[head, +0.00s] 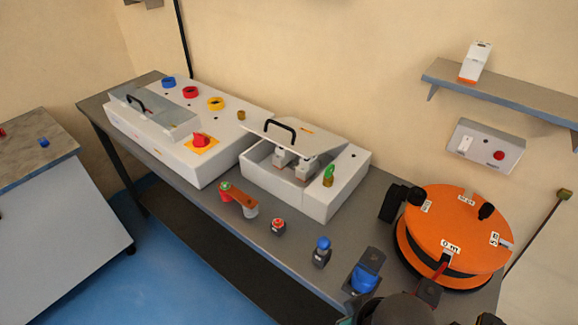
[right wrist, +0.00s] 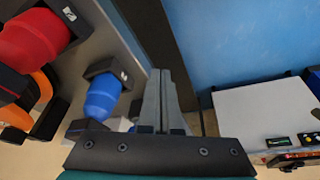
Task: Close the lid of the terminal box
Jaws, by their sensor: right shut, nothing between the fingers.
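The white box (head: 318,203) in the middle of the bench, which I take for the terminal box, has its lid (head: 318,139) raised and tilted. The lid carries a black handle (head: 280,125). The front opening shows light-grey parts (head: 285,158) inside. A green-and-brass padlock-like piece (head: 328,176) is at the box's right side. My right gripper (right wrist: 160,85) is shut and empty in the right wrist view, beside a blue connector (right wrist: 103,97) and away from the lid. Its fingers cannot be made out in the head view. My left gripper is not in view.
A white console (head: 222,158) with coloured rings and its own handled cover stands left of the box. An orange reel (head: 458,228) stands to the right.

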